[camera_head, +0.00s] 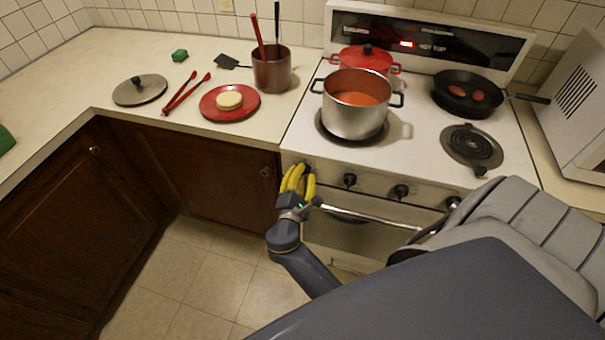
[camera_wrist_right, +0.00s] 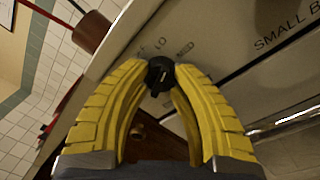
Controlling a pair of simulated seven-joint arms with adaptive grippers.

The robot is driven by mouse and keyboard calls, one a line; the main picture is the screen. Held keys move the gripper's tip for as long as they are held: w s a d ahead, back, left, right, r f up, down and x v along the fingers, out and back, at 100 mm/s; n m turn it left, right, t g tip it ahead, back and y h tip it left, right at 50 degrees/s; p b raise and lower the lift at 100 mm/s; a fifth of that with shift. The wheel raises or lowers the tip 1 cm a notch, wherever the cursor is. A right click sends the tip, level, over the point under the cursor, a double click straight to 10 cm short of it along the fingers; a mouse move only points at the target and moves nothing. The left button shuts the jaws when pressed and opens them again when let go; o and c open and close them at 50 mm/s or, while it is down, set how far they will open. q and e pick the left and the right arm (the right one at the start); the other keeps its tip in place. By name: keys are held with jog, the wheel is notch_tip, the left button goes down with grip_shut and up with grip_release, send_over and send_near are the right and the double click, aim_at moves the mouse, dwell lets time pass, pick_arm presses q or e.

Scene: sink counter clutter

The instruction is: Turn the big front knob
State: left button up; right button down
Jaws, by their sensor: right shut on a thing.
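The stove's front panel (camera_head: 375,186) carries a row of black knobs. The leftmost knob is mostly hidden by the yellow fingers of my right gripper (camera_head: 298,178) in the head view. Small printed marks show above the knob, and "SMALL B" is printed farther right. My left gripper is not in view.
Other knobs (camera_head: 349,180) (camera_head: 400,191) line the panel to the right. The oven handle (camera_head: 370,218) runs just below. A steel pot of red soup (camera_head: 352,122) stands on the front left burner. A dark pan (camera_head: 468,97) stands at the back right. Floor (camera_head: 190,280) is clear at left.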

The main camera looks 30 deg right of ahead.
jog(key=shift+f, duration=0.15)
jog(key=c, duration=0.9)
grip_release()
jog(key=shift+v, duration=3.75)
